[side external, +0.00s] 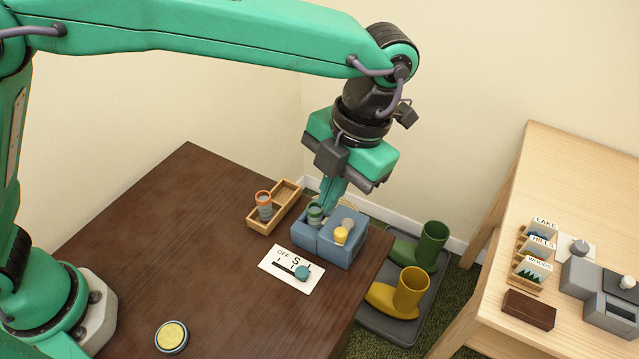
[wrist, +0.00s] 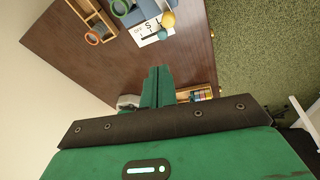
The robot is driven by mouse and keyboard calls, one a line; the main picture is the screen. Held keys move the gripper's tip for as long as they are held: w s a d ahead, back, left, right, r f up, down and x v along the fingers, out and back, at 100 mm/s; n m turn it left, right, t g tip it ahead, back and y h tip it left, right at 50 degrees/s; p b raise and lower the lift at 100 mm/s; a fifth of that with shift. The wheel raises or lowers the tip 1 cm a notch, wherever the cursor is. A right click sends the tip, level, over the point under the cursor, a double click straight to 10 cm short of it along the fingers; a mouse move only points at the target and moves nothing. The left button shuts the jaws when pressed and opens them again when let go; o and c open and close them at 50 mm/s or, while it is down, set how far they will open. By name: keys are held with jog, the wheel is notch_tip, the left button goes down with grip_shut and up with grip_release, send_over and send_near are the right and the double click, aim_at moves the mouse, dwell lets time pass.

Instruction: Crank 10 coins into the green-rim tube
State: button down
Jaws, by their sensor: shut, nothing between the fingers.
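The green-rim tube (side external: 315,214) stands upright at the left of a blue-grey machine (side external: 325,246); its green rim (wrist: 120,7) shows at the top of the wrist view. The machine carries a yellow knob (side external: 341,235), which looks like the crank handle; it is also in the wrist view (wrist: 167,19). My gripper (side external: 328,207) is shut and empty. Its fingertips appear close to the tube in the side view, but the wrist view (wrist: 158,70) shows them apart from tube and knob. Coins inside the tube cannot be counted.
An orange-rim tube (side external: 264,207) stands in a wooden tray (side external: 287,190). A white OFF/S/L card (side external: 280,277) has its teal slider knob (side external: 302,272) near L. A yellow-topped round button (side external: 171,335) sits on the dark table. Boots (side external: 412,290) stand beyond the table edge.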

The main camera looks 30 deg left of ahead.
aim_at(344, 229)
jog(key=m, duration=0.4)
jog(key=shift+s+a+r+m, duration=0.1)
jog(key=shift+s+r+m, duration=0.15)
jog(key=shift+m, duration=0.15)
jog(key=shift+f, duration=0.1)
notch_tip(344, 229, down, 9)
jog(key=shift+w+f, duration=0.15)
jog(key=shift+w, duration=0.15)
dwell(0.8)
jog(key=shift+d, duration=0.2)
